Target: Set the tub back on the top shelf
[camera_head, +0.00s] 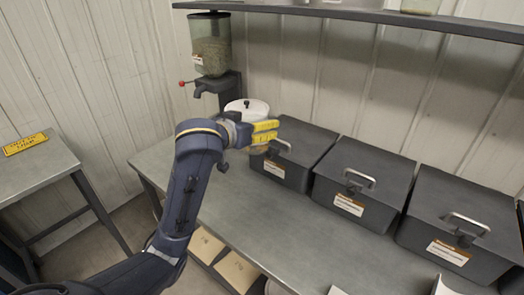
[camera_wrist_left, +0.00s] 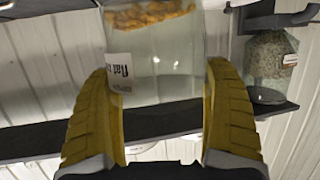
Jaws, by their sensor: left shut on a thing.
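The tub (camera_wrist_left: 155,60) is clear, with orange-brown pieces at one end and a white label that reads upside down in the left wrist view. My left gripper (camera_head: 265,132) has yellow ribbed fingers, one on each side of the tub, and is shut on it. The top shelf (camera_head: 360,14) is a dark board on the back wall, higher than the gripper. It also shows in the left wrist view (camera_wrist_left: 50,138). My right gripper is out of view.
A seed dispenser (camera_head: 211,50) stands behind and left of the gripper. A white round shape with a dark knob (camera_head: 247,106) shows beside the gripper. Several dark lidded bins (camera_head: 365,180) line the bench (camera_head: 270,225). Another container (camera_head: 420,5) sits on the shelf.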

